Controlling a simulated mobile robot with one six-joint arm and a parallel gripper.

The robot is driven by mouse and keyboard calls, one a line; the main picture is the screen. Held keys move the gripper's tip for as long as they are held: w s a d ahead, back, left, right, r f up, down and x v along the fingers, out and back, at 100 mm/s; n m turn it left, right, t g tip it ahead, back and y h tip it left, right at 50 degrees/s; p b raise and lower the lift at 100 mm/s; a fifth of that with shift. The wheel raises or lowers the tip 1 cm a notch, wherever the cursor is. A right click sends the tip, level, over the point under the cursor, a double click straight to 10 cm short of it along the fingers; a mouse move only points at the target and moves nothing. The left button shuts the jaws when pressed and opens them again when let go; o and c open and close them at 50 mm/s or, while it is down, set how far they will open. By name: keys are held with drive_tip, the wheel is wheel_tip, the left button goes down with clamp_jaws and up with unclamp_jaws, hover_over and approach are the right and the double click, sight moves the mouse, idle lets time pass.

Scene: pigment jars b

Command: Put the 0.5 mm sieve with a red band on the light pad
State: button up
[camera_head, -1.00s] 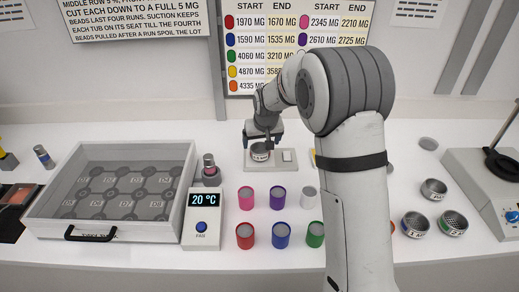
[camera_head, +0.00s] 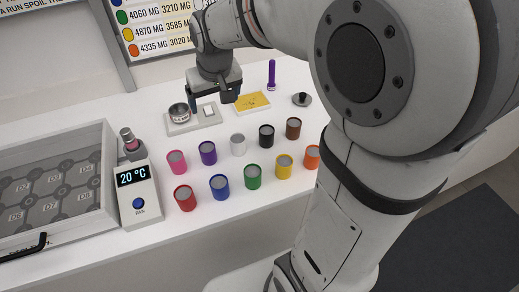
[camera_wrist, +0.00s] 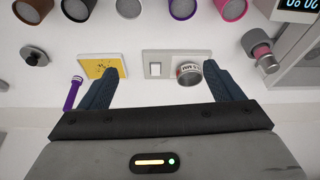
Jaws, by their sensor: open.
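The sieve (camera_head: 179,113) is a small round metal tin. It stands upright on one end of a pale flat plate (camera_head: 177,129) with a white switch. In the wrist view the sieve (camera_wrist: 189,78) shows a reddish band and a label that seems to read 0.5 MM. This plate may be the light pad; I cannot tell for certain. My gripper (camera_head: 213,101) is open and empty above the plate. In the wrist view the fingers of my gripper (camera_wrist: 157,73) are wide apart, with the sieve just inside the right finger, apparently clear of it.
A yellow square with a pale border (camera_head: 253,101) lies beside the plate, with a purple tube (camera_head: 271,75) behind it. Several coloured jars stand in rows in front.

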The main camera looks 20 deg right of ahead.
drive_tip(key=s+d+f, duration=0.1)
drive_tip(key=s+d, duration=0.1)
drive_tip(key=s, duration=0.7)
drive_tip(key=s+d+f+m, duration=0.1)
drive_tip(key=s+d, duration=0.1)
drive_tip(key=s, duration=0.7)
drive_tip(key=shift+s+d+g, duration=0.35)
drive_tip(key=shift+g, duration=0.05)
drive_tip(key=shift+r, duration=0.1)
idle(0.4)
drive_tip(key=shift+c, duration=0.5)
